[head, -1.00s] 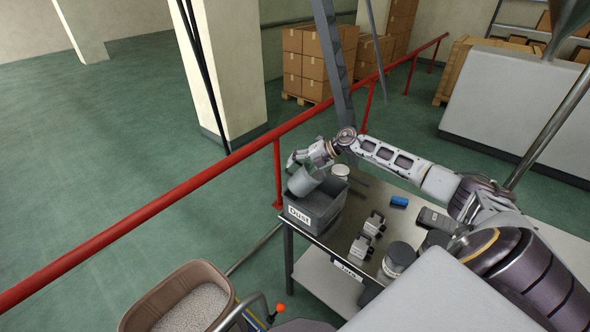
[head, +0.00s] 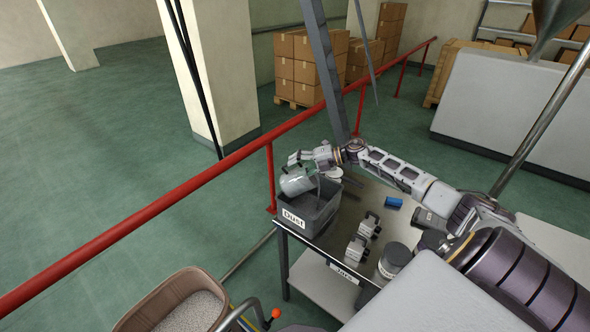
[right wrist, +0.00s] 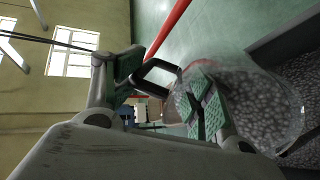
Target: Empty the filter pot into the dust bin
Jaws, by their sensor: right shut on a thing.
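The filter pot (head: 297,182) is a clear, see-through pot with a dark handle. It lies tipped nearly on its side above the grey dust bin (head: 322,216), which is labelled "Dust" and stands at the table's left corner. My right gripper (head: 313,158) is shut on the pot at its handle side. In the right wrist view the pot (right wrist: 262,105) shows grey speckled grains in or through its clear wall; I cannot tell which. Grey grains also lie in the bin (right wrist: 265,48) there. My left gripper is not in view.
The dark table (head: 330,240) also holds two small metal blocks, a blue cylinder (head: 393,202), and a lidded jar (head: 394,261). A red rail (head: 150,215) runs close behind the bin. A brown tub of pale pellets (head: 198,312) stands at lower left.

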